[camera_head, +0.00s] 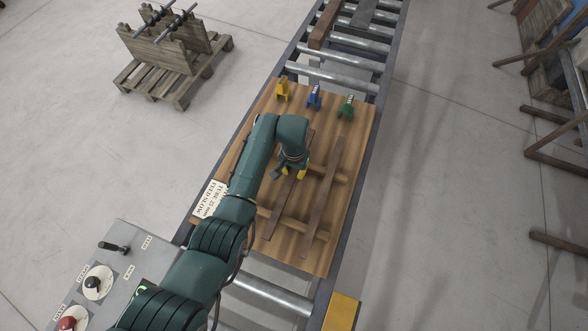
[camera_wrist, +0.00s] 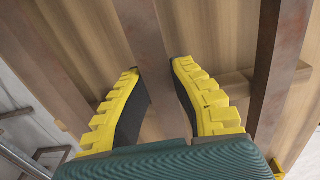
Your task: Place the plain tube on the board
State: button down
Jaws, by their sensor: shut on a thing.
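Two long brown square-section tubes lie side by side, lengthwise over the wooden board. My gripper (camera_head: 290,174) is over the left tube (camera_head: 276,218). In the wrist view its yellow-backed fingers (camera_wrist: 163,88) are shut on that left tube (camera_wrist: 146,38), one dark pad on each side. The right tube (camera_head: 322,205) is apart from my gripper and also shows in the wrist view (camera_wrist: 281,65). I cannot tell from a marking which tube is the plain one. The board (camera_head: 357,170) lies on the roller conveyor. My arm hides part of the left tube and board.
Yellow (camera_head: 282,90), blue (camera_head: 314,96) and green (camera_head: 346,106) clamp-like pieces stand along the board's far edge. Wooden crosspieces (camera_head: 280,222) lie under the tubes. A control panel (camera_head: 110,275) is at lower left. Brown beams (camera_head: 325,24) lie on the far rollers.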

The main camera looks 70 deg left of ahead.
aim_at(294, 171)
jog(key=shift+r, duration=0.1)
jog(key=shift+f, duration=0.2)
jog(key=c, duration=1.1)
grip_release()
notch_tip(294, 171, up, 12)
jog(key=shift+r, duration=0.2)
